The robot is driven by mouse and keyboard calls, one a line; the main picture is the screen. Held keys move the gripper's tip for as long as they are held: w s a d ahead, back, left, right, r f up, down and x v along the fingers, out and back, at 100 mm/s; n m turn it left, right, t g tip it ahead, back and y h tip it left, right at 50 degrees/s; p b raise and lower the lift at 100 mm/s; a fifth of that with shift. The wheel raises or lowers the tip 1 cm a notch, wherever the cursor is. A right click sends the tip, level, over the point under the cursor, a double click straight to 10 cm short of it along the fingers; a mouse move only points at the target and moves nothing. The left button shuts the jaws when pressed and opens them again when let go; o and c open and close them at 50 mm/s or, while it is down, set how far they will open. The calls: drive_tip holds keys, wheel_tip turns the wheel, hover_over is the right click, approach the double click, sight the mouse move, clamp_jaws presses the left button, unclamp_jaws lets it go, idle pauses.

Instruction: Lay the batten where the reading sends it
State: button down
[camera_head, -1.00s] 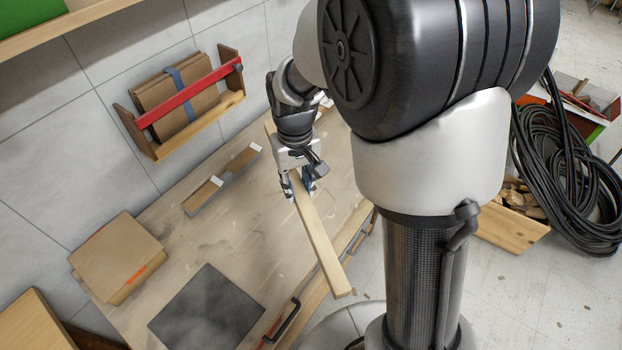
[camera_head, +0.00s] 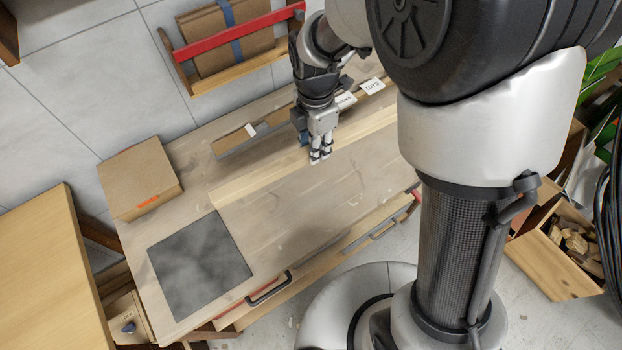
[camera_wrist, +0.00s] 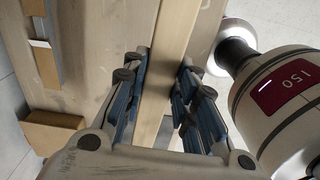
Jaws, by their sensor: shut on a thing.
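The batten (camera_head: 262,181) is a long, pale wooden strip. In the head view it runs slantwise along the workbench (camera_head: 330,205), from near the dark square plate toward the right, where my arm hides its far end. My gripper (camera_head: 320,158) is shut on the batten part-way along. In the wrist view the batten (camera_wrist: 172,45) runs between the finger pads. I cannot tell whether it touches the bench.
White cards (camera_head: 373,86) stand along the back of the bench; their text is too small to read surely. A cardboard box (camera_head: 140,178) and a dark square plate (camera_head: 200,262) lie at left. A wall rack (camera_head: 240,58) hangs behind. The bench front has drawer handles (camera_head: 270,289).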

sight(313, 193)
drive_tip(key=shift+a+f+n, duration=0.1)
drive_tip(key=shift+f+n, duration=0.25)
drive_tip(key=shift+n, duration=0.05)
wheel_tip(313, 193, down, 19)
drive_tip(key=b, duration=0.6)
drive_tip(key=shift+f, duration=0.2)
drive_tip(key=shift+f+b, duration=0.25)
drive_tip(key=shift+b, duration=0.05)
drive_tip(key=c, duration=1.3)
unclamp_jaws()
drive_tip(key=shift+r, duration=0.1)
wheel_tip(313, 193, up, 12)
drive_tip(key=p, duration=0.4)
drive_tip(key=shift+r, duration=0.2)
